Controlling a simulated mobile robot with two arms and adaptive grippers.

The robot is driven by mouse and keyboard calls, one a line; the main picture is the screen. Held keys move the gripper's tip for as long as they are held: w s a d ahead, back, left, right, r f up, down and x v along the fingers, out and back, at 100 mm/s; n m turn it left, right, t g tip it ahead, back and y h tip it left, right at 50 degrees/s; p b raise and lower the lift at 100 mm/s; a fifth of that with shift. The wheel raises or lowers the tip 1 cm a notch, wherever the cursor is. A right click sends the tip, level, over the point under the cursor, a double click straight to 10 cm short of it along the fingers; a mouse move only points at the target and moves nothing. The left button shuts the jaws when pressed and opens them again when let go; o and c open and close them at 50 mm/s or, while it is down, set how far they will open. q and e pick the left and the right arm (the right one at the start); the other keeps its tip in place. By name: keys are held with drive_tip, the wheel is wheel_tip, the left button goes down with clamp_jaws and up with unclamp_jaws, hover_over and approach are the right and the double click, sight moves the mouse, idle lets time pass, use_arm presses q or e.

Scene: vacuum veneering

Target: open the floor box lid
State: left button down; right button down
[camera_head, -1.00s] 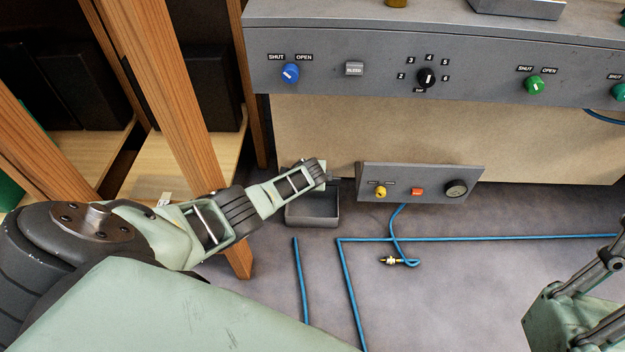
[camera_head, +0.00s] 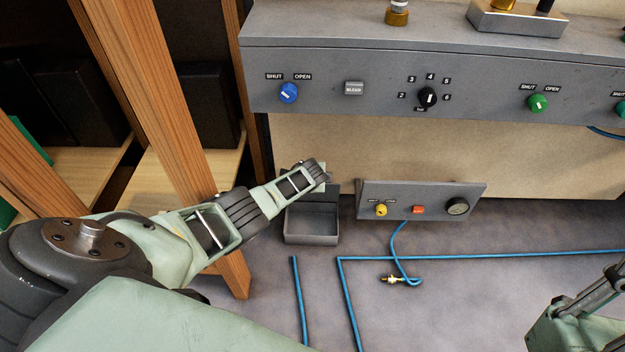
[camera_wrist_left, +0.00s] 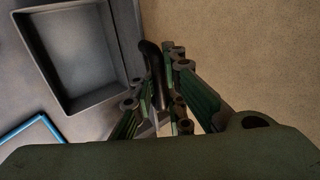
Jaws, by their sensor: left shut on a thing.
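The grey floor box (camera_head: 312,238) stands on the floor in front of the beige panel, its inside in view. Its lid (camera_head: 327,198) seems to stand raised at the back edge, partly behind my gripper. My left gripper (camera_head: 321,174) is above the back of the box. In the left wrist view the empty box (camera_wrist_left: 85,92) is at upper left, and my left gripper (camera_wrist_left: 158,112) is shut around a dark curved handle (camera_wrist_left: 151,62), apparently the lid's. The fingers hide part of it. Only a piece of my right arm shows at lower right in the head view; its fingertips are out of frame.
A small grey panel (camera_head: 470,188) with a yellow knob, red button and gauge is right of the box. Blue hoses (camera_head: 470,256) lie on the floor before it. A wooden post (camera_head: 160,110) is left of the box. A grey console (camera_head: 380,65) is above.

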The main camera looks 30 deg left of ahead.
use_arm(q)
drive_tip(key=c, duration=1.8)
unclamp_jaws()
drive_tip(key=shift+r, duration=0.3)
drive_tip(key=shift+c, duration=0.2)
drive_tip(key=shift+f, duration=0.1)
drive_tip(key=shift+s, duration=0.15)
drive_tip(key=shift+v, duration=5.9)
